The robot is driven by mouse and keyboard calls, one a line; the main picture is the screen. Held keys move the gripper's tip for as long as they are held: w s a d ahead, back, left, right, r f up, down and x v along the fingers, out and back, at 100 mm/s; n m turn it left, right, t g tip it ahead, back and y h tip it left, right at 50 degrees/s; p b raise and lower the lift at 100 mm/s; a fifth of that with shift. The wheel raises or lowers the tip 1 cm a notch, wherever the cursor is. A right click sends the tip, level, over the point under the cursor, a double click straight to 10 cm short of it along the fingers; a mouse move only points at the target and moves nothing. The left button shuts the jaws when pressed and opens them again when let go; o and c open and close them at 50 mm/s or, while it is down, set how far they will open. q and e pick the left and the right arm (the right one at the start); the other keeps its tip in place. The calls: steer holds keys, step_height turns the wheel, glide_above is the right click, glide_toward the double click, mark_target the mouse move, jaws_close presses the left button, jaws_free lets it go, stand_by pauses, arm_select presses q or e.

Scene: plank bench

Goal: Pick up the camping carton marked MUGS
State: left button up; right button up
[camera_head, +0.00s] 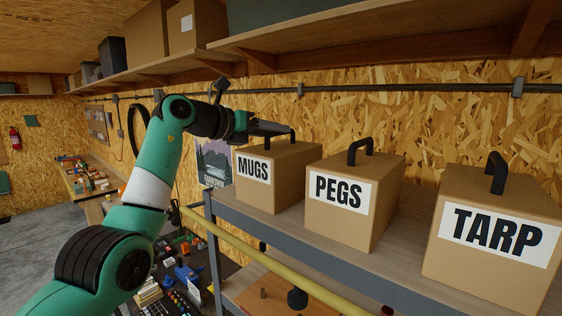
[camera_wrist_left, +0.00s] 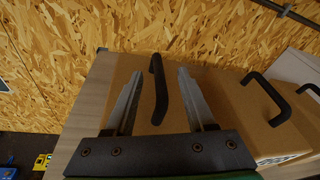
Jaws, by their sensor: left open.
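The brown carton marked MUGS (camera_head: 290,162) stands upright on the shelf (camera_head: 300,236), at the left end of a row of cartons. Its black top handle (camera_wrist_left: 158,92) shows between the fingers in the left wrist view. My left gripper (camera_head: 280,130) is open at the top of this carton, its two fingers on either side of the handle. In the left wrist view my left gripper (camera_wrist_left: 160,74) shows a gap between each finger and the handle. In the head view the fingers partly hide the handle. My right gripper is not in view.
The carton marked PEGS (camera_head: 350,205) stands close to the right, with a black handle. The carton marked TARP (camera_head: 490,240) is farther right. An upper shelf (camera_head: 330,50) runs above the row. A chipboard wall (camera_head: 420,125) is behind. A yellow rail (camera_head: 270,260) runs along the front.

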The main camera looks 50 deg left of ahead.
arm_select(q)
steer(key=shift+w+f, duration=0.1)
steer(key=shift+w, duration=0.2)
jaws_close()
stand_by(1.1)
